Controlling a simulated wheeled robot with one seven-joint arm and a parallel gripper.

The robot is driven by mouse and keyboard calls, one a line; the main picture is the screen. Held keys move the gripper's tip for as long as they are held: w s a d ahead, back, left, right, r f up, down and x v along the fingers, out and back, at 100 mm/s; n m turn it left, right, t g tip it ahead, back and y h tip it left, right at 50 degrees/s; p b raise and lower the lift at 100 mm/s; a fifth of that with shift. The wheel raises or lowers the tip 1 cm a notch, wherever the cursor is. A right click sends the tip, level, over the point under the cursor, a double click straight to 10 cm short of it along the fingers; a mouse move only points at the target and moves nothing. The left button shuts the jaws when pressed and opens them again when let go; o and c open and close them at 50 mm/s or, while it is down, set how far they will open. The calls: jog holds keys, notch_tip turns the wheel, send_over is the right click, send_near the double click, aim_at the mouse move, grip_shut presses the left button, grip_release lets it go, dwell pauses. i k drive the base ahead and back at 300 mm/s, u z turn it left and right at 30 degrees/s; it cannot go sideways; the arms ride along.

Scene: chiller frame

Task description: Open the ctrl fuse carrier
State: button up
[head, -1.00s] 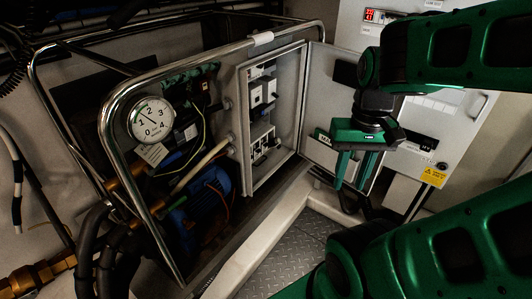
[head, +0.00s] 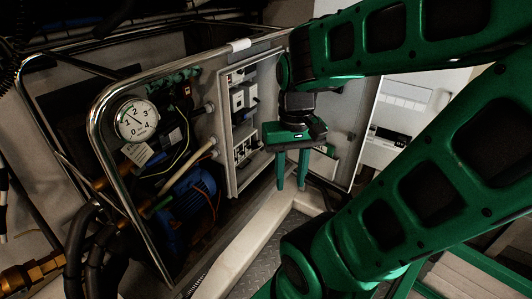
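The open control box (head: 228,155) stands in the middle of the head view. Inside it are two groups of small pale modules, an upper group (head: 237,101) and a lower group (head: 243,150). The ctrl fuse carrier cannot be picked out; the labels are too small to read. My gripper (head: 291,187) hangs with its fingers pointing down, just right of the box opening and in front of its open door (head: 345,135). The two green fingers stand apart with nothing between them. My arm and gripper hide part of the door and the box's right edge.
A bent chrome rail (head: 100,110) runs around the frame on the left and over the top. A pressure gauge (head: 137,118), a blue motor (head: 190,205) and hoses lie left of the box. A pale beam (head: 245,240) runs along the floor below.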

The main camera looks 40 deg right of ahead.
aim_at(255, 145)
jog(key=k, duration=1.95)
jog(key=z, duration=1.25)
jog(key=i, duration=2)
